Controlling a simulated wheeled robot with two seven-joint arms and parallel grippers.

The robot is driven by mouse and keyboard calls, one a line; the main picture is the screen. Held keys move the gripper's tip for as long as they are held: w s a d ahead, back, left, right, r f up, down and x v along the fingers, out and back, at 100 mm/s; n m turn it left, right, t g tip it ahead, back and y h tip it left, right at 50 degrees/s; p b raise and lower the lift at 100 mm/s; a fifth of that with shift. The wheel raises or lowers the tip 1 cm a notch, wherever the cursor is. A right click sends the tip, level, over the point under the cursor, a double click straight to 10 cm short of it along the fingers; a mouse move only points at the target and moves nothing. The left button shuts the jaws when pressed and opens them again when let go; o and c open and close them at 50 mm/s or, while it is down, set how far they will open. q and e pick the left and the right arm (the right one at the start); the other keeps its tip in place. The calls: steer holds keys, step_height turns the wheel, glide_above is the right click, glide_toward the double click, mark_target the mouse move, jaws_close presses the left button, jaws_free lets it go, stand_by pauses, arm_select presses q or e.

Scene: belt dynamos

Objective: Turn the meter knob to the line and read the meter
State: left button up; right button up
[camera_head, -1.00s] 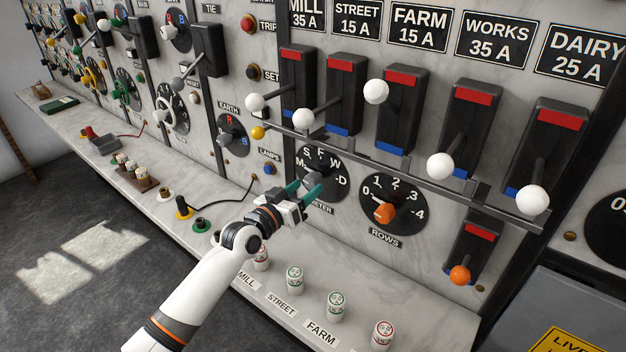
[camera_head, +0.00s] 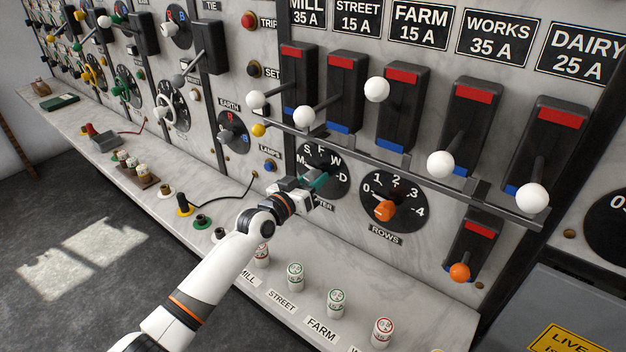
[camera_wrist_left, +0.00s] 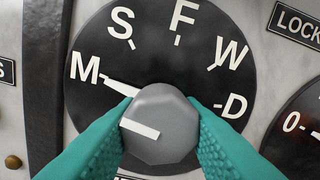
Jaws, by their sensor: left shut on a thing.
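The meter dial (camera_head: 335,160) is black with white letters M, S, F, W and D, and it shows large in the left wrist view (camera_wrist_left: 165,45). Its grey faceted meter knob (camera_wrist_left: 165,112) sits between the teal fingers of my left gripper (camera_wrist_left: 160,125), which is shut on it. A white bar on the knob's face points left and slightly up. A longer white bar runs from the knob toward M. In the head view my left gripper (camera_head: 316,184) covers the knob and part of the label below. The dial's lower part is hidden. My right gripper is out of view.
The ROWS dial (camera_head: 405,203), with an orange knob, sits right of the meter dial. A metal bar (camera_head: 400,174) and switches with white balls, such as the farm switch (camera_head: 403,110), are above. Several pegs stand on the ledge (camera_head: 262,300) below.

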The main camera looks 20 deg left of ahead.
arm_select(q)
steer(key=m+b, duration=0.1)
steer(key=m, duration=0.2)
steer(key=shift+m, duration=0.3)
steer(key=shift+a+m+b, duration=0.1)
steer(key=shift+m+b, duration=0.3)
steer(key=shift+m, duration=1.6)
steer(key=o, duration=1)
steer(key=shift+c, duration=0.2)
